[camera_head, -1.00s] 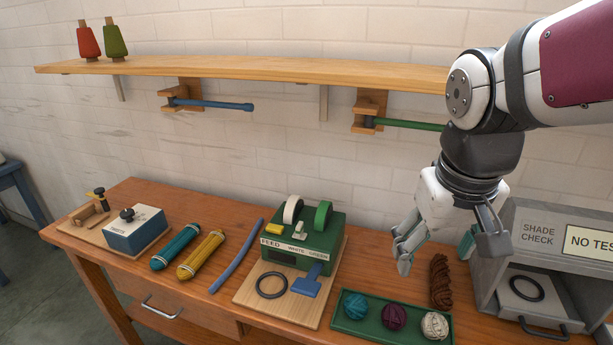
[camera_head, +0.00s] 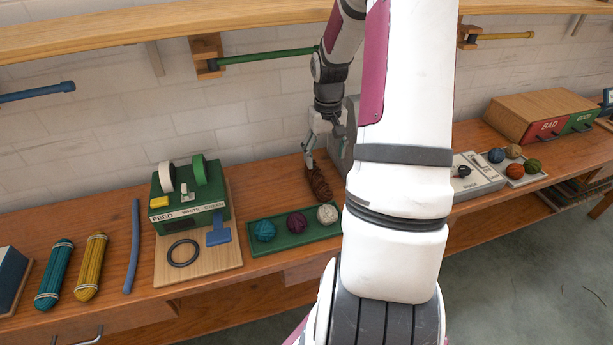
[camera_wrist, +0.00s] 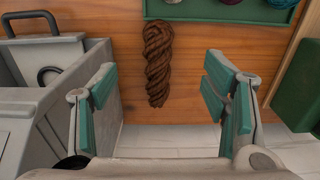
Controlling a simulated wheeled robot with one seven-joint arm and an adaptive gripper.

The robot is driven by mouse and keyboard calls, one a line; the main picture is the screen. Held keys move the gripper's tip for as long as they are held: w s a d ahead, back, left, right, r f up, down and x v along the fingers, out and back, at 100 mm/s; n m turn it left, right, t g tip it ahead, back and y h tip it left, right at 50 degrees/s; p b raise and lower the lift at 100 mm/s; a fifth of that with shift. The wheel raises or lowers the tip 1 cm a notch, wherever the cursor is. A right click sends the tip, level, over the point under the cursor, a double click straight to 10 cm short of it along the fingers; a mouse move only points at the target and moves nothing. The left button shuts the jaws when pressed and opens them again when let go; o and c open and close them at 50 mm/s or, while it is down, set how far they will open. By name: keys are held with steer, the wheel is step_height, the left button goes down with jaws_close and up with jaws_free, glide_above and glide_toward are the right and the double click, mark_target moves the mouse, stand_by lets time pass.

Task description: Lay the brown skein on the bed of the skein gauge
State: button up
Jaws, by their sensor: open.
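My gripper (camera_head: 318,150) is above the skein's far end in the head view. In the wrist view my gripper (camera_wrist: 162,95) is open and empty, its teal-padded fingers wide apart and not touching the skein. I cannot identify the skein gauge for sure; a grey-white device (camera_head: 474,178) with a black knob stands right of my arm.
The grey shade-check box (camera_wrist: 62,95) stands close on the other side, mostly hidden by my arm in the head view. Left are a green tape feeder (camera_head: 190,198) and teal and yellow skeins.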

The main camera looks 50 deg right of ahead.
glide_above(324, 188)
step_height(324, 188, down, 8)
steer(key=shift+a+r, duration=0.1)
steer(key=shift+a, duration=0.05)
steer(key=shift+d+f, duration=0.15)
steer(key=shift+f, duration=1.4)
steer(key=shift+d+f, duration=0.1)
steer(key=shift+f, duration=1.4)
steer(key=c, duration=1.3)
steer(key=shift+r, duration=0.15)
